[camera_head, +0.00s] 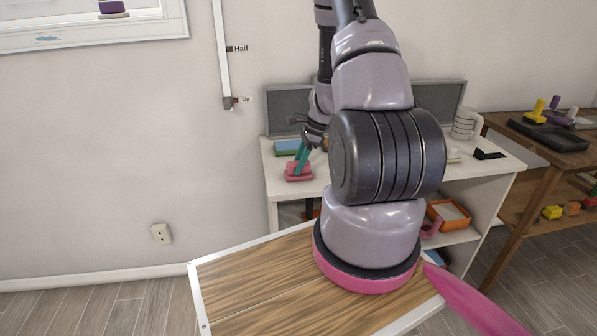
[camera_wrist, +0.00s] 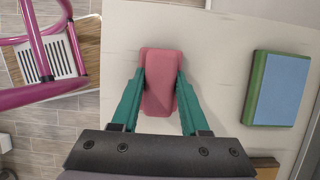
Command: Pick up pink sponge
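The pink sponge (camera_wrist: 160,75) lies lengthwise between the two teal fingers of my gripper (camera_wrist: 161,78) in the wrist view. The fingertips are at its two long sides, over a white tabletop (camera_wrist: 222,45). Whether they press on it or stand just clear of it cannot be told. In the head view, my gripper (camera_head: 300,163) points down at the sponge (camera_head: 299,172), near the left end of the white table. Any gap under the sponge is not clear.
A blue-and-green block (camera_wrist: 279,88) lies to the right of the sponge in the wrist view. A brown item (camera_wrist: 264,168) is partly in view below it. A wooden-topped rolling rack (camera_head: 262,281) with a pink frame is in front. A wooden table (camera_head: 555,140) stands at right.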

